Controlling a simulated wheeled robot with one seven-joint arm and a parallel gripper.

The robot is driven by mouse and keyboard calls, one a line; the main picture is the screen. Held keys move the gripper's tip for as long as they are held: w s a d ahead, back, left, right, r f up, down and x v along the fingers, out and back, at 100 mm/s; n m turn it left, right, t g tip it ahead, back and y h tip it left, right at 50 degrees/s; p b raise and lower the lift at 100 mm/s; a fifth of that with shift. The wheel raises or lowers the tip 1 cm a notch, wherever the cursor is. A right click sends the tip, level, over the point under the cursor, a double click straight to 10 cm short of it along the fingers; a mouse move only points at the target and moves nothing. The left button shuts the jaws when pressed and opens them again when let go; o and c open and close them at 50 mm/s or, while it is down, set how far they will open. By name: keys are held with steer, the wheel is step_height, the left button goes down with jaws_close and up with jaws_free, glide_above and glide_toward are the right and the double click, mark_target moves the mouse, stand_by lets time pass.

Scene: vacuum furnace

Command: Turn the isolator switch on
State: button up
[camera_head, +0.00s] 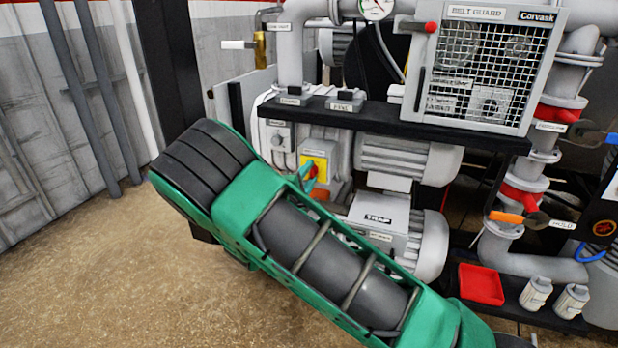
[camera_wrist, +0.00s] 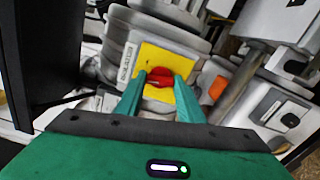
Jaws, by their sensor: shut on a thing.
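The isolator switch is a red knob (camera_wrist: 160,78) on a yellow plate (camera_wrist: 182,65), with an "ISOLATOR" label (camera_wrist: 127,61) beside the plate in the wrist view. My gripper (camera_wrist: 160,80) has its two green fingers on either side of the red knob and is shut on it. The knob's long side lies roughly across the picture, from finger to finger. In the head view the yellow plate (camera_head: 321,160) and part of the red knob (camera_head: 313,172) show just past my green arm, which hides most of my gripper.
A dark shelf (camera_head: 390,122) with the belt guard (camera_head: 480,65) juts out above the switch. An orange part (camera_wrist: 217,87) sits right of the plate. A grey trap box (camera_head: 378,217) and motors stand to the right. The floor at left is clear.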

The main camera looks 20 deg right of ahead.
steer(key=m, duration=0.4)
steer(key=shift+s+d+f+m, duration=0.1)
steer(key=shift+f+m, duration=0.15)
steer(key=shift+m, duration=1.85)
steer(key=o, duration=1.1)
steer(key=shift+c, duration=0.2)
steer(key=shift+r, duration=0.1)
steer(key=v, duration=1)
steer(key=shift+s+a, duration=0.25)
steer(key=shift+a, duration=0.05)
